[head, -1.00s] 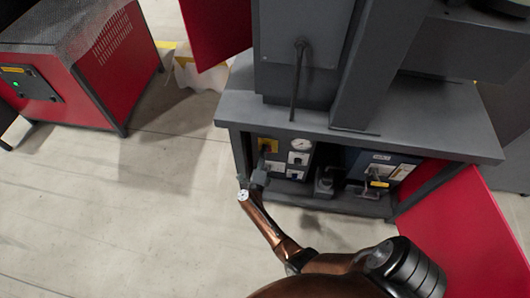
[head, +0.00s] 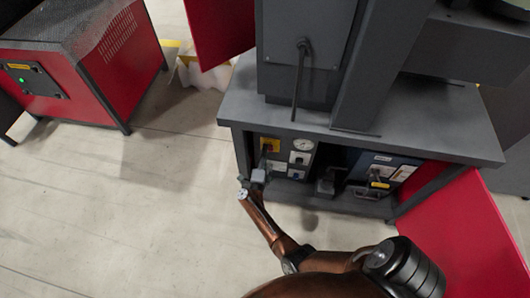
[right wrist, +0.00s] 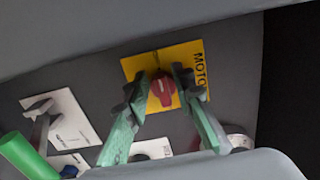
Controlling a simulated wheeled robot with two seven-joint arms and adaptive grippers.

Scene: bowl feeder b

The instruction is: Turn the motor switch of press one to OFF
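The motor switch is a red knob (right wrist: 163,90) on a yellow plate (right wrist: 195,54) with black lettering, partly readable as "MOTO". In the head view the yellow plate (head: 273,142) is at the upper left of the panel under the grey machine table, and the knob is hidden by my gripper. My right gripper (head: 265,156) reaches up to it from below. In the right wrist view, the green-padded fingers of my right gripper (right wrist: 160,90) stand apart, one on each side of the knob, with narrow gaps seeming to remain. My left gripper is not in view.
Beside the plate are a round gauge (head: 303,145) and smaller white-plated switches (head: 299,158). The grey tabletop (head: 400,125) overhangs the panel. A red door (head: 470,225) stands open on the right. A red cabinet (head: 110,70) is at the left, with clear floor between.

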